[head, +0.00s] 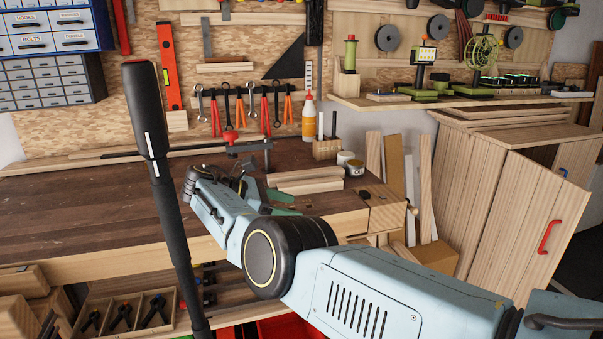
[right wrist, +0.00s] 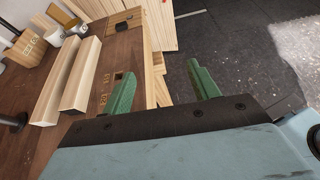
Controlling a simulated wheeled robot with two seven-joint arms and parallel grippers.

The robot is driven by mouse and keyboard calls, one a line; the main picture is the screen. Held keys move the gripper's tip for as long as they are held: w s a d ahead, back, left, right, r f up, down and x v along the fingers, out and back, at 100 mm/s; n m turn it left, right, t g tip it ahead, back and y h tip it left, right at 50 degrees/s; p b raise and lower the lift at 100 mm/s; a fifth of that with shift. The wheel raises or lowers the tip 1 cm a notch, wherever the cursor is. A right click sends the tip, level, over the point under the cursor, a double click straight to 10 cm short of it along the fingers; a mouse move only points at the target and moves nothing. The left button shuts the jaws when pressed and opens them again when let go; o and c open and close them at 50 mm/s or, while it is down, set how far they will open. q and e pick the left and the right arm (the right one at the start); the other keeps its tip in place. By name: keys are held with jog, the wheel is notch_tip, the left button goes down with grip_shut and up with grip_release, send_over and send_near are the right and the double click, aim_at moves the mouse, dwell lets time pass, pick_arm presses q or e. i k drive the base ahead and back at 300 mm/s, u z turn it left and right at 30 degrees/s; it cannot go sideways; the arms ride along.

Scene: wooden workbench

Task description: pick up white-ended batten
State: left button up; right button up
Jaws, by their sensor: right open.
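Two pale wooden battens lie side by side on the bench, the rear one (head: 303,174) and the front one (head: 312,187). Both show in the right wrist view, one longer (right wrist: 58,82) and one shorter (right wrist: 82,75), left of the fingers. I cannot tell which has a white end. My right gripper (head: 284,204) is open and empty, just in front of the battens and apart from them. Its two green fingers show in the right wrist view (right wrist: 163,89), over the bench's end and the floor. My left gripper is out of view.
The wooden workbench (head: 90,205) is largely clear at left. Behind the battens are a clamp (head: 250,147), a wooden block with tools (head: 326,150) and small tins (head: 354,167). Upright boards (head: 425,185) and a cabinet (head: 500,200) stand at right.

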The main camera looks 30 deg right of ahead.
aim_at(299, 175)
jog(key=i, duration=0.9)
